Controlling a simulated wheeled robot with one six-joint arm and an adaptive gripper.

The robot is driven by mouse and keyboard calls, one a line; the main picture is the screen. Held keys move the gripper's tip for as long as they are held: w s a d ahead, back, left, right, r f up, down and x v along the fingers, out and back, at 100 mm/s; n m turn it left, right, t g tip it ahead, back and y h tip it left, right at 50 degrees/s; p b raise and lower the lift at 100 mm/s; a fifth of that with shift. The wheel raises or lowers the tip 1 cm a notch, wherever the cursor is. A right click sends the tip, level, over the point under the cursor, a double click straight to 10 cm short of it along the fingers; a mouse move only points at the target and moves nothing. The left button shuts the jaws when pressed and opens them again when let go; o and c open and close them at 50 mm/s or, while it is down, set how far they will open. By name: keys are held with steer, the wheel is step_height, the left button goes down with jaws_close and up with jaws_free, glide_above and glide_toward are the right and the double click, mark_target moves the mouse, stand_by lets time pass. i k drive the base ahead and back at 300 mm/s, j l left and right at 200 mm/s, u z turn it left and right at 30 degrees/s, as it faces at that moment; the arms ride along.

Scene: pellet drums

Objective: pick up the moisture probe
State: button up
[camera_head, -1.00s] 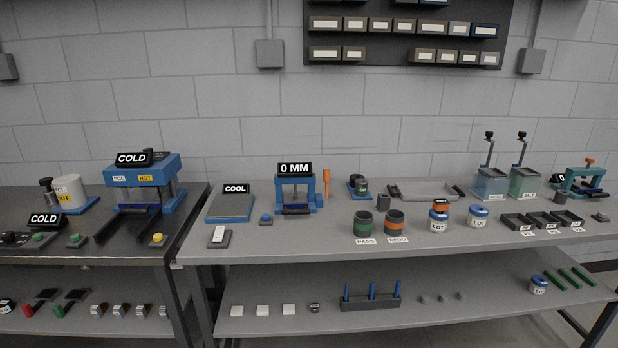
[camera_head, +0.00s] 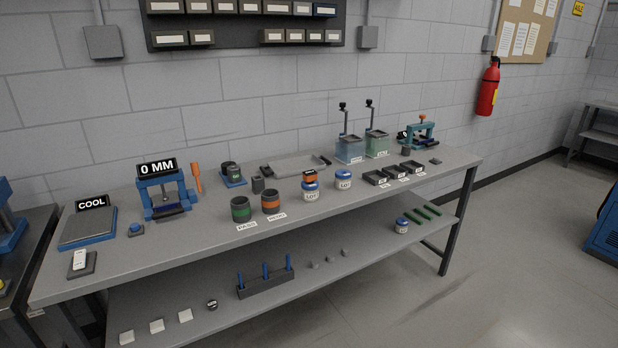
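No object is clearly labelled as the moisture probe, and I cannot tell for sure which one it is. A small white handheld-like piece (camera_head: 80,259) lies on a dark pad (camera_head: 88,271) at the bench's front left corner. An orange upright tool (camera_head: 196,177) stands just right of the blue press marked 0 MM (camera_head: 163,192). A LOT drum (camera_head: 310,190) with a blue lid carries a small orange and black block (camera_head: 309,175) on top. My gripper is not in view.
The grey bench (camera_head: 215,240) also holds a COOL plate (camera_head: 88,228), PASS and REDO cups (camera_head: 240,209), a second LOT drum (camera_head: 343,180), and small black trays (camera_head: 376,178). A lower shelf (camera_head: 330,262) bears a rack of blue pegs (camera_head: 265,282). Floor at the right is open.

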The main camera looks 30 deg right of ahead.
mark_target(309, 176)
steer(key=i+l+z, duration=0.1)
steer(key=i+z, duration=0.3)
steer(key=i, duration=0.9)
